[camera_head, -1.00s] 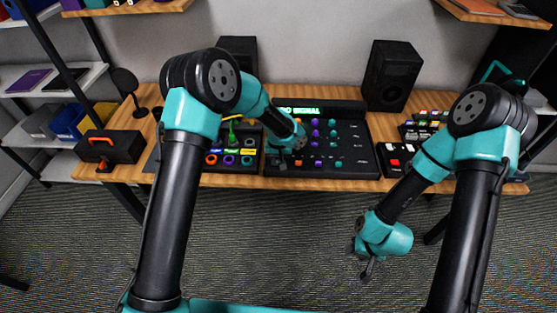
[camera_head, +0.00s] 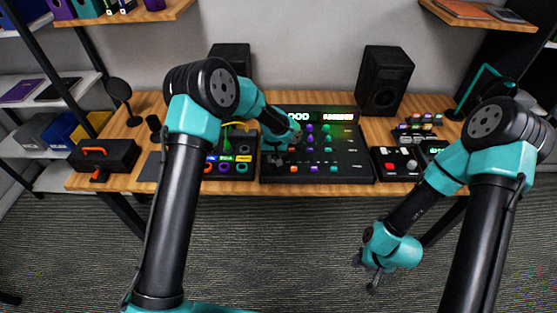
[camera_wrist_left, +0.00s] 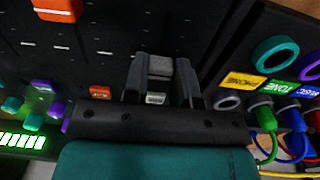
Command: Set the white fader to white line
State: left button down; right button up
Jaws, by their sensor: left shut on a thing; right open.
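The white fader (camera_wrist_left: 160,68) has a light grey cap in the left wrist view. It stands between the two fingers of my left gripper (camera_wrist_left: 160,82), which is shut on it. A small white label (camera_wrist_left: 155,99) lies just below the cap, on the panel side nearer the gripper's palm. The white line for this fader cannot be made out. In the head view my left gripper (camera_head: 281,158) is at the left part of the black mixer console (camera_head: 345,165) and hides the fader. My right gripper (camera_head: 370,276) is open and empty, above the floor before the table.
An orange fader (camera_wrist_left: 57,9) and several short white lines lie left in the wrist view. A cable panel (camera_wrist_left: 272,72) with coloured rings and plugged cables is close on the right. A red-and-white button box (camera_head: 399,164) stands right of the console. Two speakers stand behind.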

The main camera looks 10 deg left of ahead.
pick_arm(q)
jog(key=c, duration=0.9)
grip_release()
jog(key=shift+r, duration=0.1)
notch_tip(320, 180, up, 17)
jog(key=shift+r, duration=0.15)
jog(key=s+a+f+h, duration=0.2)
jog(key=s+f, duration=0.4)
jog(key=f, duration=0.4)
jog(key=s+a+f+h, duration=0.1)
jog(key=s+a+f, duration=0.2)
jog(key=s+f, duration=0.45)
jog(key=shift+t+h, duration=0.4)
jog(key=s+a+f, duration=0.2)
jog(key=s+f, duration=0.1)
jog(key=s, duration=0.3)
jog(key=s+a+f, duration=0.1)
jog(key=s+f, duration=0.3)
jog(key=s, duration=0.3)
jog(key=s+a+f, duration=0.2)
jog(key=s+f, duration=0.2)
jog(key=s, duration=0.2)
jog(key=shift+s+a, duration=0.15)
jog(key=shift+a, duration=0.2)
